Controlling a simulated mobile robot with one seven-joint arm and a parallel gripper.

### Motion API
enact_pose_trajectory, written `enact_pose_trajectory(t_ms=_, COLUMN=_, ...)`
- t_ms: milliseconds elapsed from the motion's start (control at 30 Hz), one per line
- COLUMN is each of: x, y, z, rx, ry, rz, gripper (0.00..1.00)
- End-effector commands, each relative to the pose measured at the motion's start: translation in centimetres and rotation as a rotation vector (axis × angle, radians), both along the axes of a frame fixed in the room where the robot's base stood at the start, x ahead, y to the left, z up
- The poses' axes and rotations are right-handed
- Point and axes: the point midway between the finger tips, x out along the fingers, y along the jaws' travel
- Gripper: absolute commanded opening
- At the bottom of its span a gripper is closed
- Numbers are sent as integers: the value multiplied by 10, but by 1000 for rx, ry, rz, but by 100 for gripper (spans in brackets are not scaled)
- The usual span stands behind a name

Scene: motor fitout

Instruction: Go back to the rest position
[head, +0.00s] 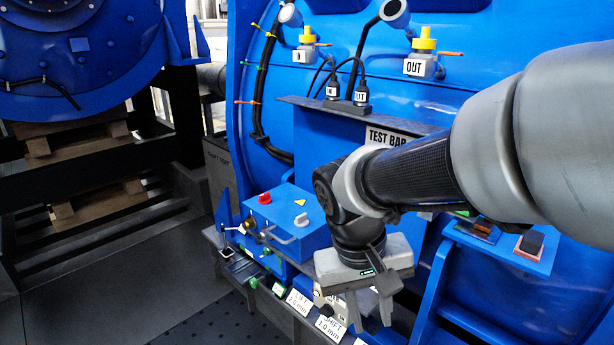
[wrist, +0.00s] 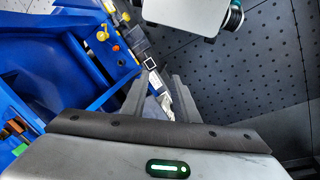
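My gripper (head: 370,312) hangs in front of the blue motor housing (head: 300,90), at the lower middle of the head view. Its fingers point down and stand apart with a gap between them. In the wrist view my gripper (wrist: 158,100) also shows two grey fingers spread, with nothing held between them. Labels reading LIFT 2.0 mm (head: 300,301) and SHIFT 1.0 mm (head: 329,325) lie just left of and below the fingers in the head view. Part of the ledge behind the fingers is hidden.
A blue side shelf (head: 500,243) holds small items at right. Valves with yellow caps (head: 424,44) are above. Dark perforated floor (head: 215,325) is clear at lower left.

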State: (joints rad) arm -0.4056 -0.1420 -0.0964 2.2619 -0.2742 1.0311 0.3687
Motion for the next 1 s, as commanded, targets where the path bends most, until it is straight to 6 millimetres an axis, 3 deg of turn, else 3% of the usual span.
enact_pose_trajectory(t_ms=33, x=-8, y=-10, z=15, rx=54, ry=-53, rz=-19, gripper=27)
enact_pose_trajectory(t_ms=200, x=-29, y=-23, z=43, rx=160, ry=-191, rz=-29, gripper=27)
enact_pose_trajectory(t_ms=567, x=-57, y=-39, z=76, rx=226, ry=-428, rz=-35, gripper=27)
enact_pose_trajectory(t_ms=633, x=-57, y=-38, z=99, rx=227, ry=-429, rz=-30, gripper=27)
enact_pose_trajectory(t_ms=867, x=-57, y=-38, z=149, rx=227, ry=-425, rz=-30, gripper=27)
enact_pose_trajectory(t_ms=1000, x=-57, y=-38, z=191, rx=227, ry=-425, rz=-31, gripper=27)
